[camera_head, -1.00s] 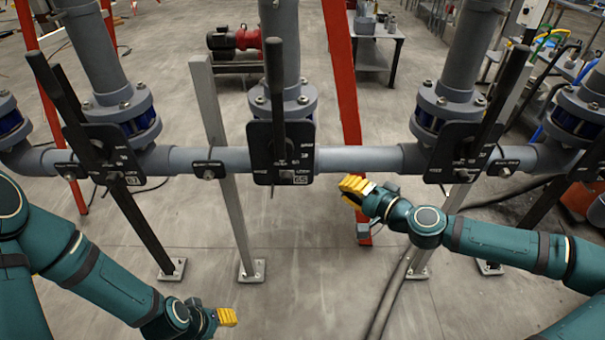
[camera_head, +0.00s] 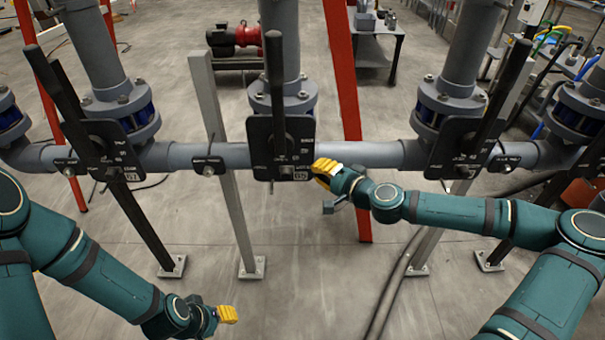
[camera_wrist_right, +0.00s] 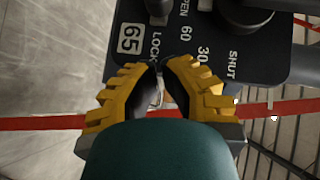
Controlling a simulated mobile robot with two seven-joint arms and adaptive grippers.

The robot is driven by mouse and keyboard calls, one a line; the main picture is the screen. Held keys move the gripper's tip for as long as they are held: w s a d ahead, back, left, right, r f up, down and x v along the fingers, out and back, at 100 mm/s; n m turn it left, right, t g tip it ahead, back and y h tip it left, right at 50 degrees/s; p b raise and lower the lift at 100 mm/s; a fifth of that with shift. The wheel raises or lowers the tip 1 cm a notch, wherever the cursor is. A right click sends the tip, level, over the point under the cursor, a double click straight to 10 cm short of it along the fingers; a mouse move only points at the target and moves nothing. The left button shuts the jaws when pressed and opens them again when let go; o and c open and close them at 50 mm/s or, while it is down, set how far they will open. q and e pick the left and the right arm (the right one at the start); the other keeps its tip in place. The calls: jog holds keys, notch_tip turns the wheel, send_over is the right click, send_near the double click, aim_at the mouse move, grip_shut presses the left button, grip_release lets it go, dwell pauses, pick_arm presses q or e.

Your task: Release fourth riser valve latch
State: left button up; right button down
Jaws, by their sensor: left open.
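The middle riser valve has a black plate (camera_head: 262,160) with a long black lever (camera_head: 274,80) standing upright. In the right wrist view the plate (camera_wrist_right: 225,50) reads 65, LOCK, OPEN and SHUT. A small metal latch piece (camera_wrist_right: 157,14) sits beside LOCK. My right gripper (camera_head: 318,168) is at the plate's lower right edge in the head view. In the wrist view its yellow fingers (camera_wrist_right: 161,72) point at the plate below the LOCK mark, tips close together with a narrow gap. Whether they touch anything is unclear. My left gripper (camera_head: 236,315) is low over the floor, away from the valves.
A horizontal grey pipe (camera_head: 355,155) joins the risers. Another black lever plate (camera_head: 100,150) is at left and one (camera_head: 455,150) at right. A red post (camera_head: 343,90) and grey support (camera_head: 222,150) stand behind.

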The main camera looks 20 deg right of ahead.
aim_at(291, 174)
jog(key=shift+w+a+f, duration=0.2)
jog(key=shift+w+a, duration=0.15)
jog(key=shift+a, duration=0.35)
jog(key=shift+w+a+f, duration=0.25)
jog(key=shift+w+a, duration=0.05)
jog(key=shift+a, duration=0.4)
jog(key=shift+w+a+f, duration=0.2)
jog(key=shift+w+a, duration=0.15)
jog(key=shift+a, duration=0.35)
jog(key=shift+w+a, duration=0.25)
jog(key=shift+a, duration=0.6)
jog(key=shift+w+a, duration=0.2)
jog(key=shift+a, duration=0.65)
pick_arm(q)
jog(key=shift+f, duration=0.2)
jog(key=shift+s+d, duration=0.1)
jog(key=shift+s, duration=0.05)
pick_arm(e)
jog(key=shift+d+r, duration=0.1)
jog(key=shift+d, duration=0.05)
